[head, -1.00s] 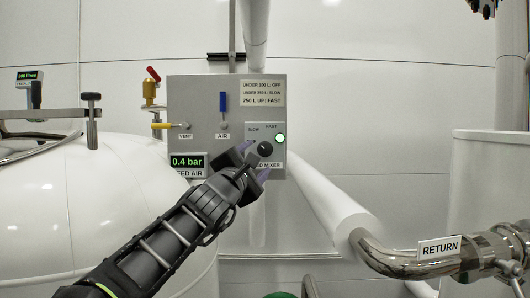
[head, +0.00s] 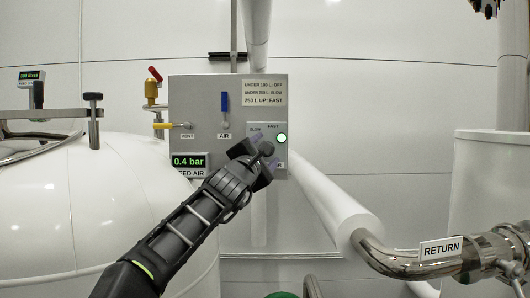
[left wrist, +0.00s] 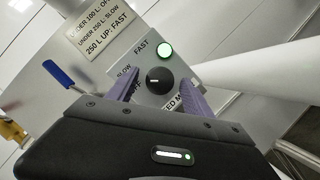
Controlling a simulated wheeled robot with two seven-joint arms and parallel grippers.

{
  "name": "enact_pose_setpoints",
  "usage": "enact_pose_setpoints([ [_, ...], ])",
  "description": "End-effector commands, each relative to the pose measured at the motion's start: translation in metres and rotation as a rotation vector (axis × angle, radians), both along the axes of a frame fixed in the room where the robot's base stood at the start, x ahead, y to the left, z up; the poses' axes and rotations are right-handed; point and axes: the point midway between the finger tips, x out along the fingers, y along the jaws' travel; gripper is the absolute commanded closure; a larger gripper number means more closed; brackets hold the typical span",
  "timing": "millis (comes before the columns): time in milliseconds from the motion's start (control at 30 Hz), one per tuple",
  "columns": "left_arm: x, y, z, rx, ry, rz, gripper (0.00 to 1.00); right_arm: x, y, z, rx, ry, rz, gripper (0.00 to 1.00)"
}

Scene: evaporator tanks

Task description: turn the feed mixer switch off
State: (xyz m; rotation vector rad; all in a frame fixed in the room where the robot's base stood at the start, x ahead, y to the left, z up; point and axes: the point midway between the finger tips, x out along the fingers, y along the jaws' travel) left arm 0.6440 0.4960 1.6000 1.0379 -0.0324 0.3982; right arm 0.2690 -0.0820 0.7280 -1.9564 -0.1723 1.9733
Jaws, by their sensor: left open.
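The feed mixer switch is a round black knob (left wrist: 159,80) on a grey control panel (head: 190,100). SLOW, FAST and OFF are printed around it, with OFF partly covered. A pale mark shows on the knob's left side in the left wrist view, towards SLOW. A green lamp (head: 281,139) beside it is lit, also in the left wrist view (left wrist: 164,50). My left gripper (left wrist: 158,92) is open, its purple fingers on either side of the knob; I cannot tell whether they touch it. In the head view the gripper (head: 263,156) partly hides the switch and its label.
A blue AIR lever (head: 224,103) and yellow VENT handle (head: 165,126) sit left of the switch. A placard (head: 264,92) is above. A white tank (head: 100,220) stands at left, a white pipe (head: 330,205) runs below right. A dark object is cut off at top right.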

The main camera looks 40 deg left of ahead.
Motion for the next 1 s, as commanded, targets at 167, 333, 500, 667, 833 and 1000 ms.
enact_pose_setpoints([
  [167,0.0017,0.0001,0.0005,0.002,0.001,0.000,0.41,0.0000,0.0000,0.0000,0.000,0.000,0.000,1.00],
  [333,0.0016,0.0001,0.0004,0.002,0.001,0.000,0.42,0.0000,0.0000,0.0000,0.000,0.000,0.000,1.00],
  [500,0.0015,0.0001,0.0003,0.001,0.000,0.000,0.56,0.0000,0.0000,0.0000,0.000,0.000,0.000,1.00],
  [667,0.0015,0.0001,0.0002,0.001,0.000,0.000,0.69,0.0000,0.0000,0.0000,0.000,0.000,0.000,1.00],
  [833,0.0016,0.0000,0.0001,0.001,0.000,0.000,0.83,0.0000,0.0000,0.0000,0.000,0.000,0.000,1.00],
  [1000,0.0016,0.0000,0.0001,0.001,0.000,0.000,0.97,0.0000,0.0000,0.0000,0.000,0.000,0.000,1.00],
])
